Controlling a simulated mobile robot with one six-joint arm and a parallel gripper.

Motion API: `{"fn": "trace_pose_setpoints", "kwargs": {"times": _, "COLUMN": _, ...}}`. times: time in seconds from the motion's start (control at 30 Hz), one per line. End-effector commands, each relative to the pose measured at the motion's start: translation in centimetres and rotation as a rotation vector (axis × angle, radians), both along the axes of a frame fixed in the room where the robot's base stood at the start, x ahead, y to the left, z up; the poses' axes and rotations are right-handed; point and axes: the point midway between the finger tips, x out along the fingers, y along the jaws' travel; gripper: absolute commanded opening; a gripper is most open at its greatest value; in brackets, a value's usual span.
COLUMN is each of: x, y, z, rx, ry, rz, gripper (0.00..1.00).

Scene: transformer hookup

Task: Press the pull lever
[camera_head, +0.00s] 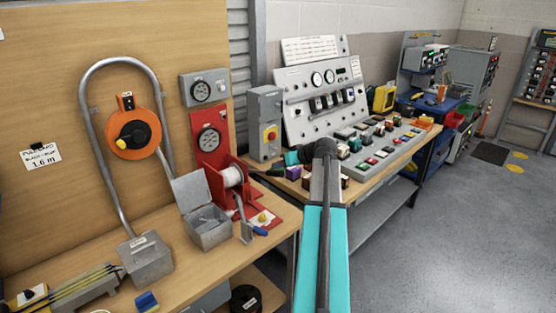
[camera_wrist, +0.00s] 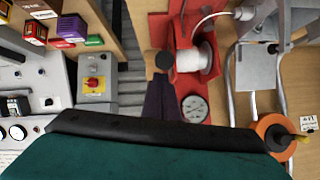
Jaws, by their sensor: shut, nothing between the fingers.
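No part carries a readable label naming it the pull lever. On the wooden bench, a grey lever with a blue grip (camera_head: 257,230) stands at the front of a red stand (camera_head: 229,178) with a white spool (camera_head: 234,174). In the wrist view, my dark gripper (camera_wrist: 163,64) points towards the red stand beside the white spool (camera_wrist: 195,58). I cannot make out the blue grip there.
A grey box with a red-and-yellow knob (camera_head: 264,123) stands behind my gripper. A sloped control console (camera_head: 320,95) is to the right. An open grey box (camera_head: 207,224) and an orange reel (camera_head: 133,134) are to the left. Grey floor (camera_head: 440,230) is free at the right.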

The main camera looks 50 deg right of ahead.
Motion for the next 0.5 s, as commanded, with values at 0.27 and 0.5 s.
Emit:
{"fn": "trace_pose_setpoints", "kwargs": {"times": 0.27, "x": -0.1, "y": 0.0, "z": -0.2, "rx": 0.000, "ry": -0.001, "rz": -0.002, "gripper": 0.00}}
{"fn": "trace_pose_setpoints", "kwargs": {"times": 0.5, "x": -0.1, "y": 0.2, "z": -0.3, "rx": 0.001, "ry": -0.001, "rz": -0.001, "gripper": 0.00}}
